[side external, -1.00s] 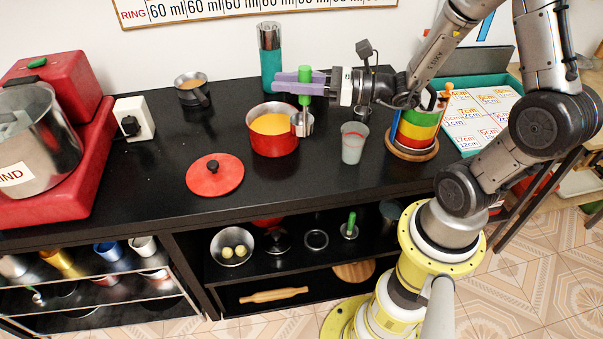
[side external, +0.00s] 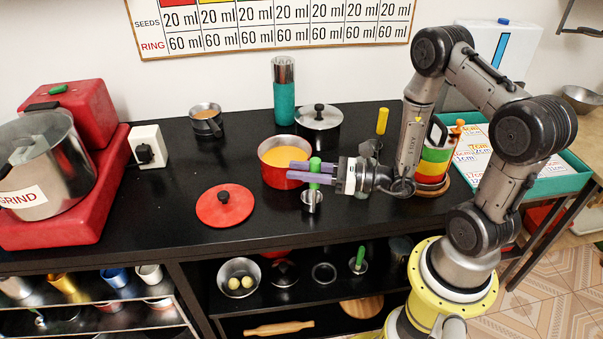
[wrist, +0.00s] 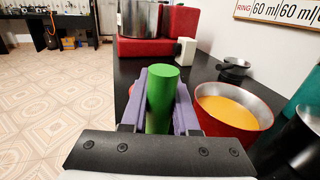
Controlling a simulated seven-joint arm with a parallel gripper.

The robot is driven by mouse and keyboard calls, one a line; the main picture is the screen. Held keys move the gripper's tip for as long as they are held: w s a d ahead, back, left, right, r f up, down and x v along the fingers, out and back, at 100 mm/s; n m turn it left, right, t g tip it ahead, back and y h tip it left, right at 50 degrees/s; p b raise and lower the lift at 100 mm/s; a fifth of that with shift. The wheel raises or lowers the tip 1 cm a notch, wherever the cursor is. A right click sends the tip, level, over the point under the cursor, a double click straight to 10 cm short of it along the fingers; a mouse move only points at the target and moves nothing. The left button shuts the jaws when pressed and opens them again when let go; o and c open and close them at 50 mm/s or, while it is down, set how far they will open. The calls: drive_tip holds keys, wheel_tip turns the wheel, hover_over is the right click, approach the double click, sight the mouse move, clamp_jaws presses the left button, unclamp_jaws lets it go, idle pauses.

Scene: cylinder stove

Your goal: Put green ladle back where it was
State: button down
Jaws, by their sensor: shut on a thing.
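My gripper (side external: 300,174) has purple fingers shut on the green handle of the ladle (side external: 315,165). The ladle is roughly upright, with its metal cup low, in front of and to the right of the red pot (side external: 272,178) in the side view. I cannot tell whether the cup touches the black counter. In the wrist view, the green ladle handle (wrist: 161,100) stands between the purple fingers, and the cup is hidden. The red pot (wrist: 215,128) with yellow-orange contents is just right of the fingers there.
A red lid (side external: 225,206) lies left of the pot on the counter (side external: 170,215). A metal lid (side external: 318,118) and a teal-based cylinder (side external: 284,95) stand behind. A striped container (side external: 434,160) is on the right. On the shelf below is another green-handled utensil (side external: 359,255).

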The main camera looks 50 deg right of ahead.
drive_tip(key=shift+f, duration=0.35)
drive_tip(key=c, duration=0.7)
unclamp_jaws()
drive_tip(key=shift+f, duration=0.15)
drive_tip(key=shift+o, duration=0.2)
drive_tip(key=v, duration=0.7)
drive_tip(key=shift+s, duration=0.25)
drive_tip(key=shift+d, duration=0.1)
